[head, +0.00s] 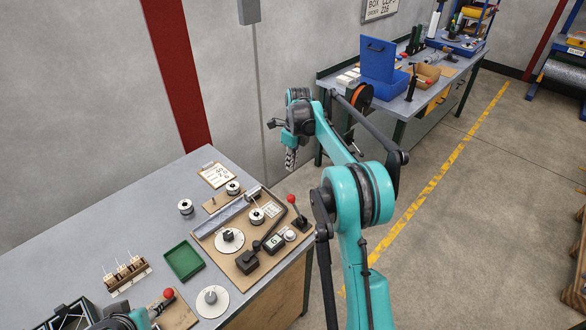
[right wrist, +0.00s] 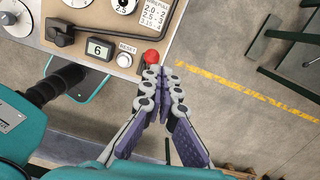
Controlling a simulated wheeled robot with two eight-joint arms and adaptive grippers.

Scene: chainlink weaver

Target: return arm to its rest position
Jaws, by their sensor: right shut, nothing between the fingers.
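My right arm is teal and black and reaches up from the bottom of the head view, bent at its elbow. Its right gripper (head: 290,163) hangs beside the right edge of the workbench (head: 120,220), above and beyond the red-knobbed lever (head: 298,212). In the right wrist view the right gripper (right wrist: 160,72) has its fingertips together, with nothing between them. The red knob (right wrist: 151,57) shows just past the tips there; I cannot tell the gap.
The brown panel (head: 222,262) holds a counter (head: 273,243), dials and a spool. A green tray (head: 184,260) and a wooden rack (head: 125,275) stand left of it. A second bench (head: 420,105) with blue bins (head: 377,60) stands behind. The floor (head: 480,230) right is clear.

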